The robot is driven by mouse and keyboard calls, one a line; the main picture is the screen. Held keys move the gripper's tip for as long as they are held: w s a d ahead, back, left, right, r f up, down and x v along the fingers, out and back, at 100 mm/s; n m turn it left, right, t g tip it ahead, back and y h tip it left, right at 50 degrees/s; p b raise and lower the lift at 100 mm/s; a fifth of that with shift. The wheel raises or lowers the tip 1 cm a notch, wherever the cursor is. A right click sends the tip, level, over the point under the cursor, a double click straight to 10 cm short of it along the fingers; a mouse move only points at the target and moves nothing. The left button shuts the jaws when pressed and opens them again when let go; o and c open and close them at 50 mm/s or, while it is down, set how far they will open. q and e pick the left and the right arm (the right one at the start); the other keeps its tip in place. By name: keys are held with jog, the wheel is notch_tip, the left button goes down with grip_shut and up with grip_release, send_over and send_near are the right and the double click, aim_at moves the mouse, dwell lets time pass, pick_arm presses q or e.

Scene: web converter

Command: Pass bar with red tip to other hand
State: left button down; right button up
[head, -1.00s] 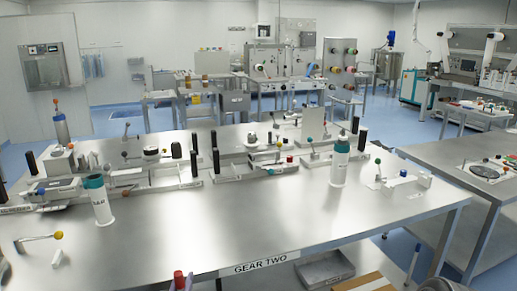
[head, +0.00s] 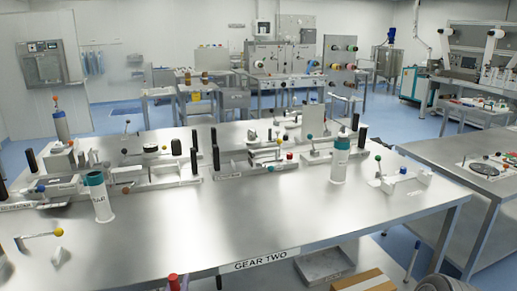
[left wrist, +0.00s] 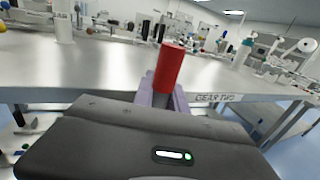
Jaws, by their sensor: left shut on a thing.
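The bar's red tip (head: 174,281) shows at the bottom edge of the head view, in front of the table's front edge. In the left wrist view the red tip (left wrist: 169,68) stands up above a dark shaft. My left gripper (left wrist: 163,98), with pale purple fingers, is shut around the bar below the tip. The lower part of the bar is hidden by the fingers and the dark gripper body. My right gripper is not seen in the head view.
A steel table (head: 240,225) labelled GEAR TWO lies ahead, its front middle clear. White cylinders with teal tops (head: 98,197) (head: 340,160) stand on it, with a yellow-knobbed lever (head: 40,237) at front left. A grey tray (head: 325,265) and a cardboard box (head: 365,284) lie lower right.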

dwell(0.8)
pick_arm(q)
jog(key=s+d+r+m+g+h, duration=0.4)
jog(key=d+r+m+h, duration=0.4)
jog(key=d, duration=0.5)
notch_tip(320, 180, up, 2)
jog(key=h, duration=0.3)
jog(key=shift+s+r+h, duration=0.15)
jog(key=shift+s+h, duration=0.15)
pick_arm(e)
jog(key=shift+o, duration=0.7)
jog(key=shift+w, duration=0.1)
